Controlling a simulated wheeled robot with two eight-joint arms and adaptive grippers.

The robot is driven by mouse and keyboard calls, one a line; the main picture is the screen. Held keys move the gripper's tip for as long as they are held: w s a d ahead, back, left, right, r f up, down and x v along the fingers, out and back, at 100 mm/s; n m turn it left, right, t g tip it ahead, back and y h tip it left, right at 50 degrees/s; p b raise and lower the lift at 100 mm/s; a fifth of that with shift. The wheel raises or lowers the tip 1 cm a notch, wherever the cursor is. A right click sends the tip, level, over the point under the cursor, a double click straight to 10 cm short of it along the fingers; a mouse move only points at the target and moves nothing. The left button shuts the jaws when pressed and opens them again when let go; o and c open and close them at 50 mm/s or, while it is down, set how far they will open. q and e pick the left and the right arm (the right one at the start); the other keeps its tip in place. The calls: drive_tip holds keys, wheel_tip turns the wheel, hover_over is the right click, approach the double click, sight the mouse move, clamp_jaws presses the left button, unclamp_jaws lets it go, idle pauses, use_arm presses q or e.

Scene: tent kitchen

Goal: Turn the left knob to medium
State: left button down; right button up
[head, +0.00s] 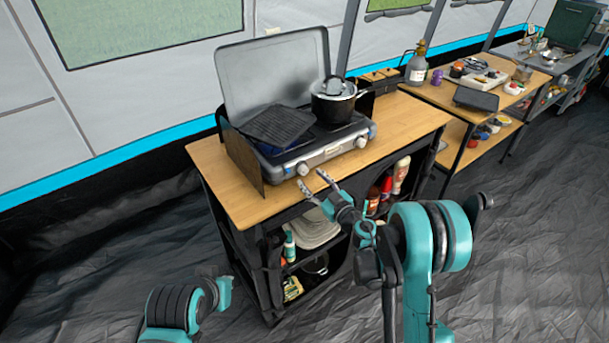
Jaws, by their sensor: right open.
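The camp stove (318,152) stands open on the wooden table, its grey lid raised behind it. Its left knob (303,169) is a pale round knob on the front face. The right knob (361,142) is at the other end of that face. The setting of the left knob is too small to tell. My right gripper (313,181) is open and empty, just in front of and below the left knob, at the table's front edge. I cannot tell whether it touches anything. My left arm shows at the bottom left; its gripper is not clearly visible.
A black pot with a lid (334,102) sits on the right burner and a dark griddle (277,126) on the left. The wooden table (222,182) has bare room at left and right. Another table (433,95) stands at right.

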sight(305, 172)
drive_tip(key=shift+b+x, duration=0.4)
drive_tip(key=shift+x, duration=1.7)
clamp_jaws()
drive_tip(key=n, duration=0.4)
drive_tip(key=shift+n, duration=0.3)
drive_tip(key=shift+f+n, duration=0.1)
drive_tip(key=shift+n, duration=1.8)
